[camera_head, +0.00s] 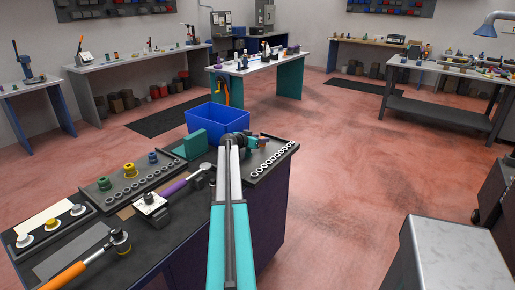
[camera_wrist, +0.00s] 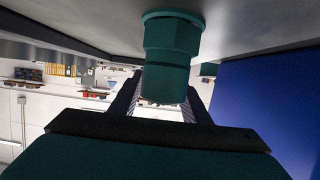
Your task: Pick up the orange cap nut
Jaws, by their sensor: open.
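A small orange-brown piece (camera_head: 262,142), which looks like the orange cap nut, stands at the far end of the right tray on the near bench. It is too small to make out its shape. My gripper (camera_head: 241,140) is at the far edge of this bench, left of that piece. In the wrist view, my gripper (camera_wrist: 160,103) is open, with its two dark fingers on either side of a teal hexagonal piece (camera_wrist: 170,50) with a wider flange. I cannot tell whether the fingers touch it. I cannot make out the orange piece in the wrist view.
A blue bin (camera_head: 217,116) stands just left of my gripper and shows as a blue wall (camera_wrist: 265,105) in the wrist view. The right tray (camera_head: 290,149) holds a row of rings. A purple-handled tool (camera_head: 174,187) lies left of my arm. Open floor lies right.

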